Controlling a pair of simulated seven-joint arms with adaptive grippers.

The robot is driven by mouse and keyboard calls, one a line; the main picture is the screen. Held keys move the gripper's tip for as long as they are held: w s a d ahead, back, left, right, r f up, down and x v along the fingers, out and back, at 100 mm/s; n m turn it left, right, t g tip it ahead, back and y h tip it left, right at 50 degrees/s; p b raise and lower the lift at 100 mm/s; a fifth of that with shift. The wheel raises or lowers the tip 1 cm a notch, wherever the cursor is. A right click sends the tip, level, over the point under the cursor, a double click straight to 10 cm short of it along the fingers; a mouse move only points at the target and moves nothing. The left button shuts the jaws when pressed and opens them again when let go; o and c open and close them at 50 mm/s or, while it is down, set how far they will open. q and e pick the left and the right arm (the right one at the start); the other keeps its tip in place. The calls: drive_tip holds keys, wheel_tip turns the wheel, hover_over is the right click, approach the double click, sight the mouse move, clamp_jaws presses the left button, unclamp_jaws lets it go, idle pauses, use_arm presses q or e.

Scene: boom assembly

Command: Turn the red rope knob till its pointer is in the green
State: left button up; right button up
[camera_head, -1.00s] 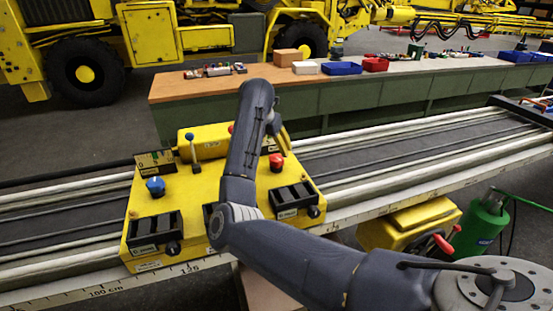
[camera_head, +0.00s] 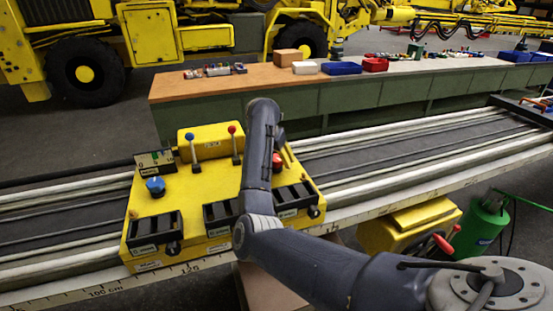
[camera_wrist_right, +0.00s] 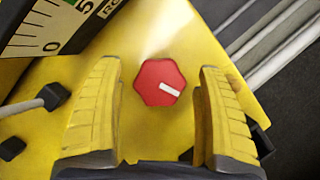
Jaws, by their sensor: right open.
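The red rope knob (camera_head: 277,162) sits on the yellow control box (camera_head: 200,190), just right of my right forearm in the head view. In the right wrist view the hexagonal red knob (camera_wrist_right: 154,72) has a white mark pointing right and slightly down. My right gripper (camera_wrist_right: 157,76) is open, its two yellow fingers on either side of the knob with gaps; contact is not visible. A white scale (camera_wrist_right: 40,28) with 0 and 5 shows partly at the upper left; its pointer cannot be made out. In the head view my arm mostly hides this gripper. My left gripper is out of view.
The box also carries a blue knob (camera_head: 155,185), a blue lever (camera_head: 192,148), a red lever (camera_head: 234,143) and black slotted units along its front. It rests across pale rails (camera_head: 400,150). A workbench (camera_head: 400,85) stands behind.

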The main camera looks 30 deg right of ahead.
drive_tip(key=c, duration=1.2)
drive_tip(key=shift+c, duration=0.2)
drive_tip(key=shift+m+g+h, duration=0.3)
drive_tip(key=shift+m+g, duration=0.4)
drive_tip(key=shift+m, duration=1.3)
drive_tip(key=o, duration=1.2)
drive_tip(key=shift+o, duration=0.2)
drive_tip(key=shift+r, duration=0.1)
